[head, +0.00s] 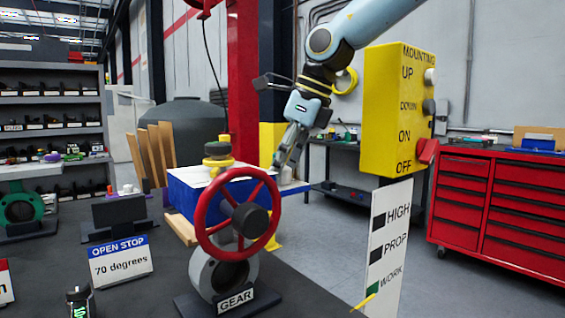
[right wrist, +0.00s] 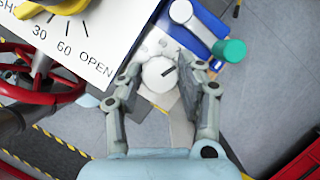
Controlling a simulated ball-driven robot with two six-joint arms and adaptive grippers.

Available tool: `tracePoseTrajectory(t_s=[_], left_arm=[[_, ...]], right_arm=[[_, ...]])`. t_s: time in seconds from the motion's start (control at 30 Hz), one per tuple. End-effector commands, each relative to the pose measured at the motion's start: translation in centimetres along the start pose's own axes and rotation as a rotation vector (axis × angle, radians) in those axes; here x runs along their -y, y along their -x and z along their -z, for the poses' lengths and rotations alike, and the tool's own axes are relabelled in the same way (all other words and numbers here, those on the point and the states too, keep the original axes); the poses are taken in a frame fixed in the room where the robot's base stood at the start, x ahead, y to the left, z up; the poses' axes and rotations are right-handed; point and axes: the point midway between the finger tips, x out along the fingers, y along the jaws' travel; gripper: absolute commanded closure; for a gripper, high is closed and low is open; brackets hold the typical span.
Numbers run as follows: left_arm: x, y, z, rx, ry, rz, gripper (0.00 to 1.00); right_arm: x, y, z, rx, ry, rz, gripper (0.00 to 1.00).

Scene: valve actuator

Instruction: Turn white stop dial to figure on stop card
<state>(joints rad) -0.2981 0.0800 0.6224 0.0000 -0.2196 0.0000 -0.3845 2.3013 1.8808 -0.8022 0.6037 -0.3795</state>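The stop card (head: 120,260) reads "OPEN STOP 70 degrees" and stands left of the valve. The white stop dial (right wrist: 157,76) is a round knob with a short dark mark pointing to the upper right; it is beside the actuator's white scale plate (right wrist: 75,38). I cannot make out the dial in the head view. My right gripper (right wrist: 166,70) is open, with one finger on each side of the dial; contact is not clear. It also shows in the head view (head: 280,162), at the right side of the blue actuator (head: 190,200). My left gripper is not in view.
A red handwheel (head: 202,232) fronts the actuator, above a plate reading GEAR (head: 236,300). A yellow pointer (head: 218,160) stands on top. A grey lever (right wrist: 181,12) and green knob (right wrist: 233,50) lie close beyond the dial. A yellow control box (head: 385,110) hangs at right.

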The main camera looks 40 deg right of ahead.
Motion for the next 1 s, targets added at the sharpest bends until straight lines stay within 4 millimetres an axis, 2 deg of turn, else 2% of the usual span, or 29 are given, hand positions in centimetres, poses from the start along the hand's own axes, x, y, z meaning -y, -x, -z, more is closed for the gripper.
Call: tracePoseTrajectory(t_s=[0.03,0.2,0.23,0.6,0.93,0.97,1.0], left_arm=[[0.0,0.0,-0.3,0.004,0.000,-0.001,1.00],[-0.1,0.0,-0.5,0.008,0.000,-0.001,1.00],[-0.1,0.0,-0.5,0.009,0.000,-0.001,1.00],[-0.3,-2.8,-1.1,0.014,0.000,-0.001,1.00],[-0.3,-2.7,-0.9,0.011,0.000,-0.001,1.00],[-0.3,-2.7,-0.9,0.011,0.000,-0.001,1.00],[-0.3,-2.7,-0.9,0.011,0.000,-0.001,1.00]], right_arm=[[0.0,0.0,0.0,0.000,0.000,0.000,0.71],[0.0,0.0,0.0,0.000,0.000,0.000,0.93],[0.0,0.0,0.0,0.000,0.000,0.000,0.95],[0.2,-0.3,0.1,0.000,0.149,-0.060,0.95],[0.1,0.1,-0.1,0.001,0.165,-0.068,0.95],[0.1,0.1,-0.1,0.001,0.165,-0.068,0.59],[0.1,0.1,0.0,0.001,0.165,-0.068,0.53]])
